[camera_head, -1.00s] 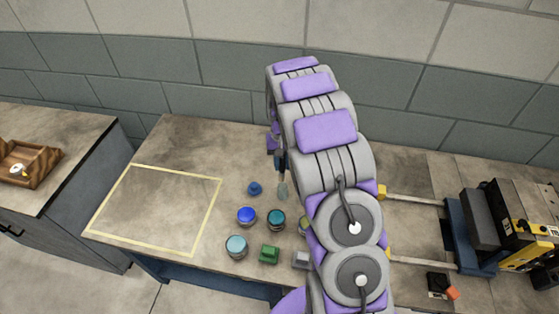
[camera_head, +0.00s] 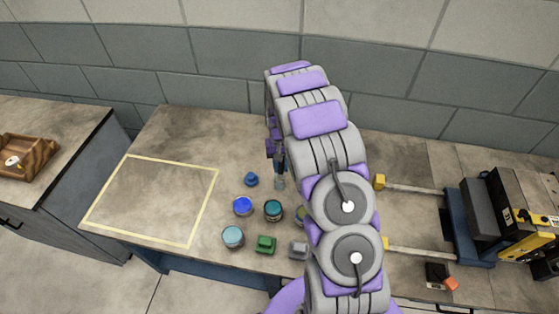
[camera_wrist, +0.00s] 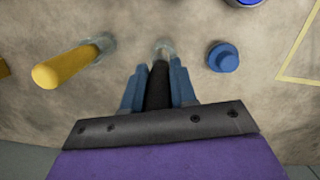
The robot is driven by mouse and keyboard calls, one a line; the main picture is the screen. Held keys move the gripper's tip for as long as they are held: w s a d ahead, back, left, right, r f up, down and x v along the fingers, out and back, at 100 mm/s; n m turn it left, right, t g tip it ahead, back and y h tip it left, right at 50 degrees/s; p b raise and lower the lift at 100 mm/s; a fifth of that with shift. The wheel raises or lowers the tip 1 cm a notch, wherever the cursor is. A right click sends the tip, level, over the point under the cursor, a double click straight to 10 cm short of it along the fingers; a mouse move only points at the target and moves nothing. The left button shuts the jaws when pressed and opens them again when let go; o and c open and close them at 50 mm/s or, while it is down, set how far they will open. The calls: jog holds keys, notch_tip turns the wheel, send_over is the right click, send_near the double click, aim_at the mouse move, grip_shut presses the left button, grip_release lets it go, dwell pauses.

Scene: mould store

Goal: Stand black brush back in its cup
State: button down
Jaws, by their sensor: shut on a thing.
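My gripper (camera_wrist: 157,85) is shut on the black brush (camera_wrist: 158,88), whose dark handle shows between the two blue fingers in the wrist view. A small clear cup (camera_wrist: 166,47) is just beyond the brush, in line with it. I cannot tell whether the brush's lower end is inside the cup or only above it. In the head view my gripper (camera_head: 278,160) is mostly hidden behind my arm, and the clear cup (camera_head: 280,184) shows faintly just below it.
A yellow-handled thing (camera_wrist: 66,67) stands in another clear cup, left in the wrist view. A blue knobbed piece (camera_wrist: 223,57) is to the right. Paint jars (camera_head: 243,206) and a green block (camera_head: 265,244) are nearer. The yellow-outlined area (camera_head: 150,205) is empty.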

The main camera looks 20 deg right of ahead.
jog(key=shift+s+a+f, duration=0.1)
jog(key=shift+s+f, duration=0.05)
jog(key=shift+f, duration=0.1)
jog(key=shift+a+f, duration=0.1)
jog(key=shift+a, duration=0.25)
jog(key=c, duration=1.4)
grip_release()
jog(key=o, duration=0.6)
jog(key=shift+d, duration=0.3)
jog(key=shift+a, duration=0.1)
jog(key=shift+w+d+r+p, duration=0.15)
jog(key=shift+w+r+p, duration=0.4)
jog(key=shift+r, duration=2.3)
jog(key=shift+w+d+r+p, duration=0.25)
jog(key=shift+r+p, duration=0.4)
jog(key=shift+r, duration=2.2)
jog(key=shift+w+d+r+p, duration=0.1)
jog(key=shift+w+r+p, duration=0.45)
jog(key=shift+r, duration=2.3)
